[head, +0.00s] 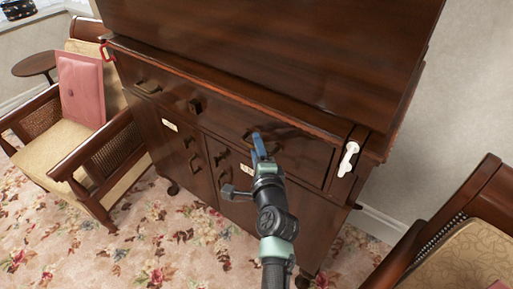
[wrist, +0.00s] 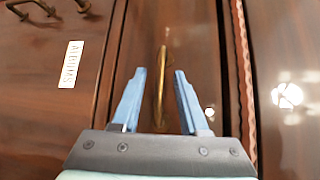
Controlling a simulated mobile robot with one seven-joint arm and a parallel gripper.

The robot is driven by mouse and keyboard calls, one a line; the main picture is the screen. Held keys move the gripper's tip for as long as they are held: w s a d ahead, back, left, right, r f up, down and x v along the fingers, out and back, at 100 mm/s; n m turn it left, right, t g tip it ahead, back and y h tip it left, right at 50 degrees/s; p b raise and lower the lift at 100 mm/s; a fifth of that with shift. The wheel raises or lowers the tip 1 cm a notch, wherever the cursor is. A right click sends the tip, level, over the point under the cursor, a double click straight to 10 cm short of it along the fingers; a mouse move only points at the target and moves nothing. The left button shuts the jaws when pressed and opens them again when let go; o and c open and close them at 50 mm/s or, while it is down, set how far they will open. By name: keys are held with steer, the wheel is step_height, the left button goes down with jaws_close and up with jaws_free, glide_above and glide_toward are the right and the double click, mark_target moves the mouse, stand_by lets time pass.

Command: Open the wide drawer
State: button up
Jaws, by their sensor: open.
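The dark wooden cabinet (head: 310,62) fills the middle of the head view. Its wide drawer (head: 225,114) spans the front below the upper body and looks closed. One drawer handle (head: 149,87) is at the left; a brass handle (wrist: 161,75) shows in the wrist view. My gripper (head: 258,146) is at the right part of the drawer front. In the wrist view, my gripper (wrist: 159,73) is open, its blue fingers on either side of the brass handle. I cannot tell whether they touch it. In the head view, my gripper partly hides this handle.
Cupboard doors with smaller handles are below the drawer; a label reading "ALBUMS" (wrist: 71,64) is on one. A white object (head: 348,158) is at the cabinet's right edge. Armchairs stand left (head: 75,135) and right (head: 465,240). Floral carpet (head: 150,240) is clear in front.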

jaws_close()
stand_by(1.3)
